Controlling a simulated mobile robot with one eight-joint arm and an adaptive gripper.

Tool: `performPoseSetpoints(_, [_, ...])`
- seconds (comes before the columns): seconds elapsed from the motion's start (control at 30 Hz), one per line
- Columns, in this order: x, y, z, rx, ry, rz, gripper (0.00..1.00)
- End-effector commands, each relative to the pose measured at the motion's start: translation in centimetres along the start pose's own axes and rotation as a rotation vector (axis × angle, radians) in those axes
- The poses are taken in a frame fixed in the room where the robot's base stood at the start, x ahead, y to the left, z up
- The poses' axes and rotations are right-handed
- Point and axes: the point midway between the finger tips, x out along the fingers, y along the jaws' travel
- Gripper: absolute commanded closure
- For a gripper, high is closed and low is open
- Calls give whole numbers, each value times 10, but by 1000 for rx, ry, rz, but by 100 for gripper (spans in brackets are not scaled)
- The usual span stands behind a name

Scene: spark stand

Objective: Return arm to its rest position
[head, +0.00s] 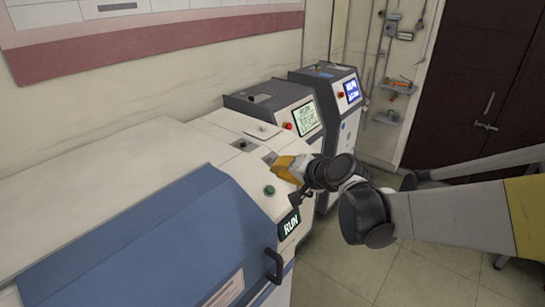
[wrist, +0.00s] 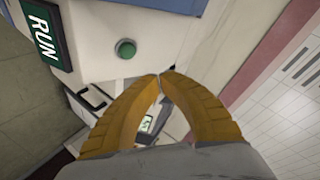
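My gripper (head: 278,162) has yellow fingers and hangs over the top front of the white machine (head: 92,175), just above and right of its green button. In the wrist view its fingertips (wrist: 160,76) meet, with nothing held between them. My arm reaches in from the right side of the head view, stretched out toward the machine. The green button (head: 269,190) is uncovered, and it also shows in the wrist view (wrist: 125,48), apart from the fingertips.
The machine has a blue cover (head: 150,240), a black handle (head: 274,266) and a lit RUN sign (head: 290,224). Two smaller machines with screens (head: 307,119) (head: 352,91) stand behind. Dark doors (head: 480,75) are at the back right. Tiled floor (head: 400,275) lies open below my arm.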

Motion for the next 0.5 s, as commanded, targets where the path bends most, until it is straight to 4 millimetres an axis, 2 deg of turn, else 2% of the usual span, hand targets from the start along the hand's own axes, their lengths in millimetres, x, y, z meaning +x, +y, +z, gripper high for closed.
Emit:
performPoseSetpoints(0.07, [-3, 1, 1, -7, -1, 6, 100])
performPoseSetpoints(0.17, [-20, 7, 7, -43, -9, 40, 100])
performPoseSetpoints(0.27, [-52, 22, 20, -116, -24, 110, 100])
performPoseSetpoints(0.37, [-94, 46, 39, -206, -47, 206, 100])
performPoseSetpoints(0.5, [-153, 87, 71, -331, -86, 353, 100])
